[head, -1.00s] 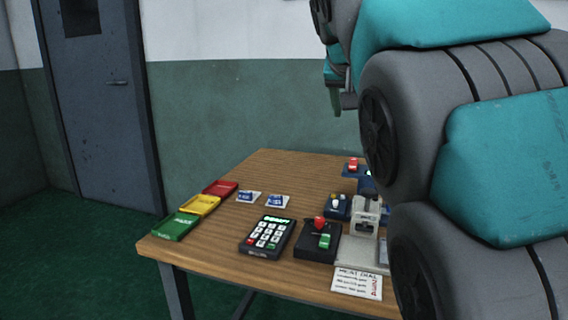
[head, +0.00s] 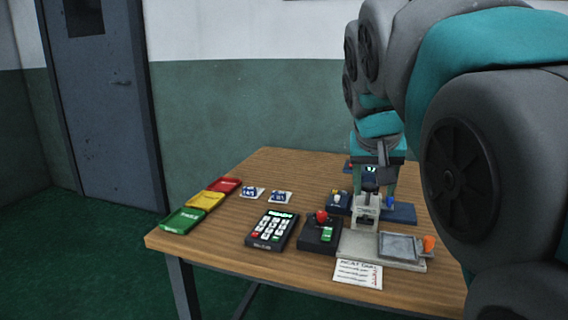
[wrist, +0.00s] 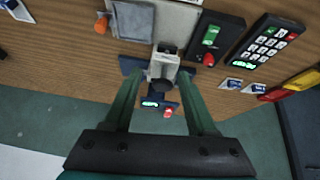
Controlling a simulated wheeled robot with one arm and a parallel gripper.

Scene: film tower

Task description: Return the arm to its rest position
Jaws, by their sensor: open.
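My arm rises at the right of the head view, teal and grey, and bends over the table. My gripper (head: 375,180) points down over the back right of the wooden table (head: 310,180), and part of it is hidden by my arm. In the wrist view my gripper (wrist: 162,88) shows two green fingers spread wide apart with nothing held between them. A light grey press-like device (wrist: 165,68) shows between and beyond the fingers. The same device (head: 366,212) stands below my gripper in the head view. Whether the fingers touch anything is not clear.
A keypad (head: 272,229) and a black box with a red knob (head: 320,234) stand near the table's front. Green (head: 183,221), yellow (head: 206,201) and red (head: 225,186) trays line the left edge. A paper card (head: 358,274) lies in front. Floor left of the table is clear.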

